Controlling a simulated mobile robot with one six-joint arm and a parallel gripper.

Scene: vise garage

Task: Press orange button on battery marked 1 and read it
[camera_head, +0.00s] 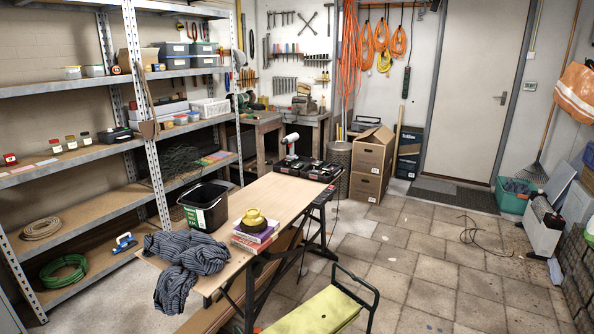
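Several black blocks with small red parts, which may be batteries (321,171), sit at the far end of the wooden worktable (268,194). They are too small to make out any number mark, orange button or reading. A white drill-like tool (291,144) stands among them on the same end. My gripper is not in view, and nothing shows it near the blocks.
The worktable also holds a black bin (205,207), a striped cloth (185,258) and books (257,236) with a yellow object on top. A green-seated bench (318,311) stands in front. Metal shelves (70,157) line the left. Tiled floor (430,262) is largely clear on the right.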

